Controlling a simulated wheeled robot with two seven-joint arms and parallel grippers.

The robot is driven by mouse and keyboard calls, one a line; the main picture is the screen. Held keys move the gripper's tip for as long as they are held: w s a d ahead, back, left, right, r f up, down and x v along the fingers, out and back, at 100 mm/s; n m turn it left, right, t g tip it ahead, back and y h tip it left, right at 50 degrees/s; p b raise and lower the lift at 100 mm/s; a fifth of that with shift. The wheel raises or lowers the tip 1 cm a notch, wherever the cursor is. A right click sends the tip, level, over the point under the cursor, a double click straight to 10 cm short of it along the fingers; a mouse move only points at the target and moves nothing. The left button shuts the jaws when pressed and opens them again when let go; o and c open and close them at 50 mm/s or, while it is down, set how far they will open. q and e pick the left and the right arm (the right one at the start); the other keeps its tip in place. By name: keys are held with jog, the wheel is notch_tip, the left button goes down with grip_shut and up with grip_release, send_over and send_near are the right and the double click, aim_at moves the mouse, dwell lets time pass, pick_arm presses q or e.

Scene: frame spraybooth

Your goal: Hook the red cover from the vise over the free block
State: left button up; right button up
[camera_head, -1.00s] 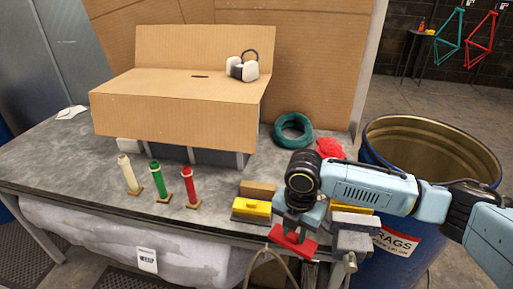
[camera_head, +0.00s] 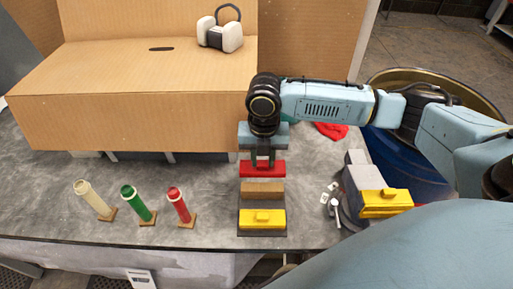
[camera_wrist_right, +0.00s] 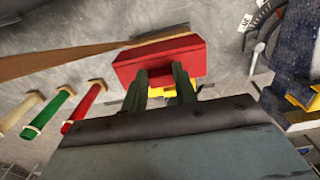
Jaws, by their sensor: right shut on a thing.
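The red cover (camera_head: 262,169) is in my right gripper (camera_head: 263,160), whose fingers are shut on it. In the head view it appears just behind the bare brown block (camera_head: 262,191), with its long side roughly parallel to it; its height is hard to tell. In front of that block is a block with a yellow cover (camera_head: 262,219). The right wrist view shows the red cover (camera_wrist_right: 160,60) beyond the fingers, with some yellow between them. My left gripper is not in view.
A cardboard booth (camera_head: 130,110) rises behind, with a respirator-like item (camera_head: 220,33) on top. A blue drum (camera_head: 405,155) is at right.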

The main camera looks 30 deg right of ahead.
aim_at(263, 161)
jog(key=shift+s, duration=0.2)
jog(key=shift+w+r+p, duration=0.1)
jog(key=shift+r+p, duration=0.05)
jog(key=shift+p, duration=0.55)
jog(key=shift+f, duration=0.5)
notch_tip(263, 161, down, 2)
jog(key=shift+f+b, duration=0.15)
jog(key=shift+b, duration=0.4)
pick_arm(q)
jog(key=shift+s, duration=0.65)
pick_arm(e)
jog(key=shift+w+f, duration=0.1)
jog(key=shift+f, duration=0.4)
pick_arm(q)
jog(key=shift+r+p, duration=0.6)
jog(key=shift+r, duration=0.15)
pick_arm(e)
jog(key=shift+r, duration=0.1)
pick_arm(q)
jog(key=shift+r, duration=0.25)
